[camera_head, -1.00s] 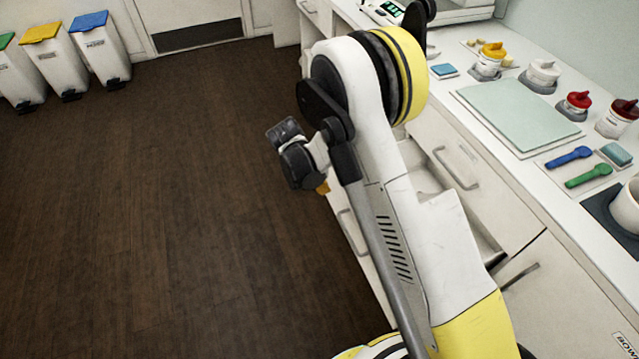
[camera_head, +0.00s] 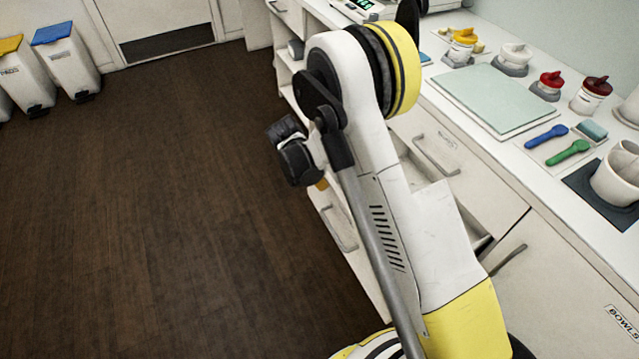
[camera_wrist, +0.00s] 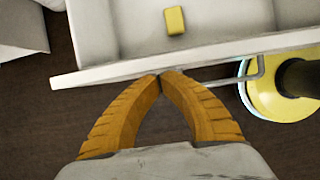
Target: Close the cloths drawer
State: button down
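An open white drawer stands out from the counter, its front panel (camera_head: 345,255) and grey handle (camera_head: 338,228) showing left of my arm. My arm hides much of it, and no label on it is readable. In the wrist view its front (camera_wrist: 100,75) crosses the picture, with the bar handle (camera_wrist: 250,82) at right. A yellow block (camera_wrist: 175,20) lies inside. My gripper (camera_wrist: 160,75) has its orange fingertips together, with nothing seen between them. The tips are at the outer side of the drawer front, left of the handle; contact cannot be told.
A closed drawer front (camera_head: 440,145) is under the counter. Bins (camera_head: 68,60) stand far left. The dark floor (camera_head: 150,220) is clear.

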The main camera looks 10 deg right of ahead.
jog(key=w+d, duration=0.3)
jog(key=d, duration=1)
jog(key=w+d, duration=0.4)
jog(key=d, duration=0.8)
jog(key=shift+d, duration=0.4)
jog(key=shift+a, duration=0.1)
